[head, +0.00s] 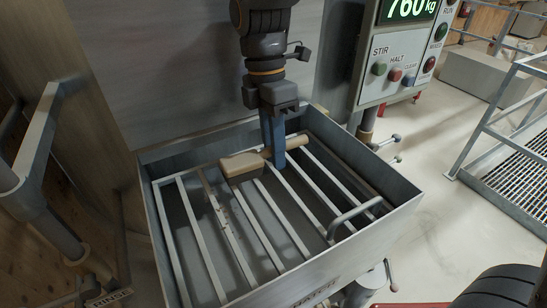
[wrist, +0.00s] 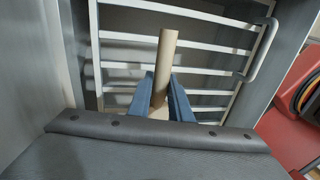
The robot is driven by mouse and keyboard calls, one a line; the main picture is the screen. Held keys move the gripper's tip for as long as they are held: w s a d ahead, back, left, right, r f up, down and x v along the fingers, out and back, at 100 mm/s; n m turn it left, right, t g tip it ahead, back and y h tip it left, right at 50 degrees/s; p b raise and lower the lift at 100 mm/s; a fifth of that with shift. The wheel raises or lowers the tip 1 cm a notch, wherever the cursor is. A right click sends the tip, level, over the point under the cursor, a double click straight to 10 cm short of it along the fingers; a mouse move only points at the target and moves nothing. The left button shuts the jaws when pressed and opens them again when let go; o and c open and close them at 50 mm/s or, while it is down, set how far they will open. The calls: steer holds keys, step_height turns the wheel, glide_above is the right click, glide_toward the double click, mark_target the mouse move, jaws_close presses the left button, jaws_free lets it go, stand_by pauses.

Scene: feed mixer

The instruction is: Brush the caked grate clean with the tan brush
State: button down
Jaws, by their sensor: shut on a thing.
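The tan brush (head: 242,163) is held between the blue fingers of my gripper (head: 272,150), low over the grate. Its block lies nearly flat across the upper bars, to the left of the fingers. I cannot tell if it touches them. In the wrist view the tan handle (wrist: 167,55) rises between the blue fingers (wrist: 162,98). The grate (head: 211,267) is a set of pale metal bars set in a grey box. One bar left of centre has dark brown patches (head: 223,214); the other bars look mostly bare. The brush's underside is hidden.
The grey box wall (head: 398,207) surrounds the grate, and a looped metal handle (head: 352,215) stands up at its right. A control panel (head: 398,65) with buttons and a weight display stands behind at right. A tall metal wall (head: 160,65) rises behind the box.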

steer(key=shift+r, duration=4)
